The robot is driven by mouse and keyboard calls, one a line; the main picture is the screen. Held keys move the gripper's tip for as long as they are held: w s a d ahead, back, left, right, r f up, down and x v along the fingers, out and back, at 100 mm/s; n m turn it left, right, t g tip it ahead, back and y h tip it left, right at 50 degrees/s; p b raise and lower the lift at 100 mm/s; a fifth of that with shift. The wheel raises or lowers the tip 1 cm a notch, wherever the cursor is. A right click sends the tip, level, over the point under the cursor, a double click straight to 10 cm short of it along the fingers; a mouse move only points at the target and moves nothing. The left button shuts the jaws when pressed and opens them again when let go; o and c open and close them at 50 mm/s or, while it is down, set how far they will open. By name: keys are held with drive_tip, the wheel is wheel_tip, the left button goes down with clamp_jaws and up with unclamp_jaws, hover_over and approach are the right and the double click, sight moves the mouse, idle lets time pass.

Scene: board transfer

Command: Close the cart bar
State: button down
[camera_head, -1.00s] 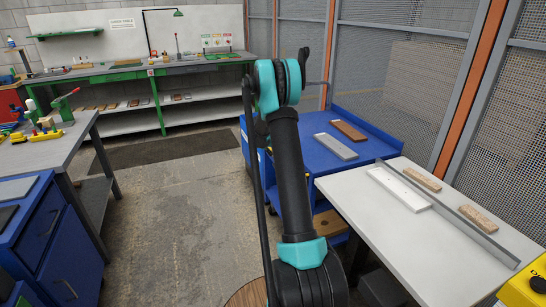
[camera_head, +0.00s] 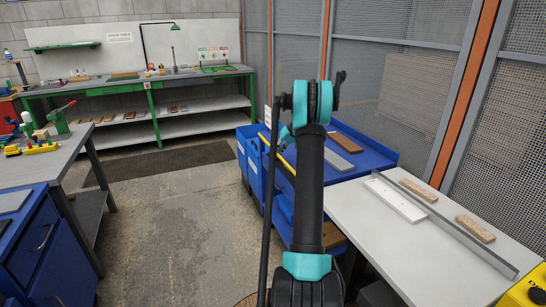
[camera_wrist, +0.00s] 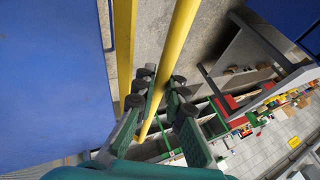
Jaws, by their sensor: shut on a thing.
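The blue cart (camera_head: 378,157) stands in the middle right of the head view, against the mesh wall. A yellow bar (camera_head: 289,167) shows at its left side, partly hidden by my arm. In the wrist view the yellow bar (camera_wrist: 181,35) runs between the green fingers of my gripper (camera_wrist: 161,92), which are shut on it. A second yellow length (camera_wrist: 124,45) runs beside it, next to a blue panel (camera_wrist: 50,80). My gripper is hidden behind my arm in the head view.
A grey-topped bench (camera_head: 55,165) stands at left. The floor (camera_head: 175,230) between is clear.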

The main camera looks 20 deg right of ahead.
drive_tip(key=d+y, duration=0.2)
drive_tip(key=shift+r+m+y, duration=0.3)
drive_tip(key=shift+d+r+m+y, duration=0.1)
drive_tip(key=shift+d+m+y, duration=0.3)
drive_tip(key=shift+d+y, duration=0.85)
drive_tip(key=shift+a+y, duration=0.25)
drive_tip(key=shift+y, duration=0.1)
drive_tip(key=c, duration=1.9)
unclamp_jaws()
drive_tip(key=shift+o, duration=0.2)
drive_tip(key=shift+d, duration=0.1)
drive_tip(key=v, duration=1.1)
drive_tip(key=shift+s+d+r, duration=0.2)
drive_tip(key=shift+s+d, duration=0.05)
drive_tip(key=shift+s, duration=0.05)
